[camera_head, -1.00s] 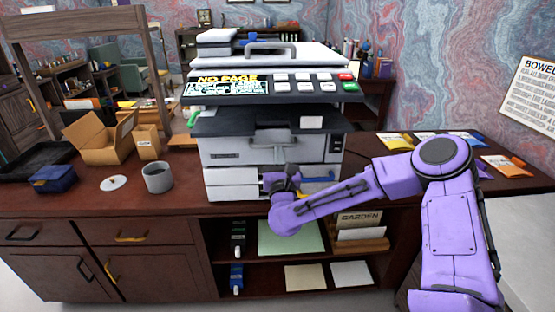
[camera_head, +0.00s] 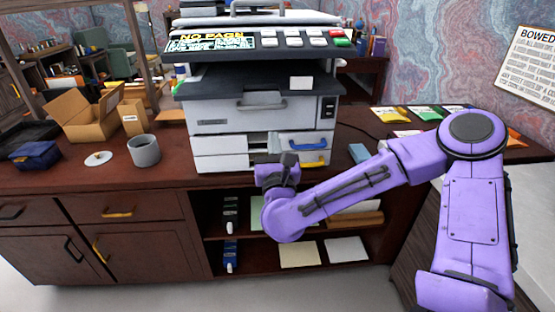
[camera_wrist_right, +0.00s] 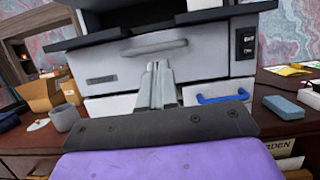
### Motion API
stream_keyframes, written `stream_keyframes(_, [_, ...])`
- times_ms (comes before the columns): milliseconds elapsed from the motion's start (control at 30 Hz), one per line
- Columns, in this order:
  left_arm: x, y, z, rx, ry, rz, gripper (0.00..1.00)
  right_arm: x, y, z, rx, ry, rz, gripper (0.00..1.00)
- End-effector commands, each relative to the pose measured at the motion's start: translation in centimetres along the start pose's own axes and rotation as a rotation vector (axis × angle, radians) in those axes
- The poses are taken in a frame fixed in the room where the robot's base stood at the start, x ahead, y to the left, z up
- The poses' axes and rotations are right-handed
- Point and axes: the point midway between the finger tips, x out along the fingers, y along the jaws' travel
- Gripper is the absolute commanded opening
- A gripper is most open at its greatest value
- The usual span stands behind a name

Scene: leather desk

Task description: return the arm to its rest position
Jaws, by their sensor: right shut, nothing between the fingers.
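My right arm, purple, comes in from the right in the head view and reaches across the front of the desk. Its gripper (camera_head: 284,162) is in front of the printer's lower drawers, with the fingers mostly hidden behind the dark wrist part. In the right wrist view the grey fingers (camera_wrist_right: 157,85) are together with nothing between them, in front of the printer. The printer (camera_head: 262,112) stands on the desk with a blue handle and a yellow handle on its lower right. My left gripper does not show.
A grey mug (camera_head: 144,151), an open cardboard box (camera_head: 85,116) and a dark blue box (camera_head: 36,154) stand left of the printer. A blue block (camera_head: 358,152) and colored packets (camera_head: 424,112) lie to the right. An open shelf (camera_head: 330,272) is below the desktop.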

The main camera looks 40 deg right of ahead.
Motion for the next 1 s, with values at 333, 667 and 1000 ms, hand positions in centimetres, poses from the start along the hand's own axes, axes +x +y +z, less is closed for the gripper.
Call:
stream_keyframes(333, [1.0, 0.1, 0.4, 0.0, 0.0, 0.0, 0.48, -2.8, 0.1, 0.4, -0.001, 0.001, 0.002, 0.0])
stream_keyframes(667, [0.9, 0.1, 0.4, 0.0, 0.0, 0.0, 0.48, -4.5, 3.8, -4.6, -0.809, 0.079, 0.276, 0.0])
stream_keyframes(1000, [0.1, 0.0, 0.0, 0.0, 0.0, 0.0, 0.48, -24.3, -0.1, -27.8, -2.052, 0.194, 1.39, 0.0])
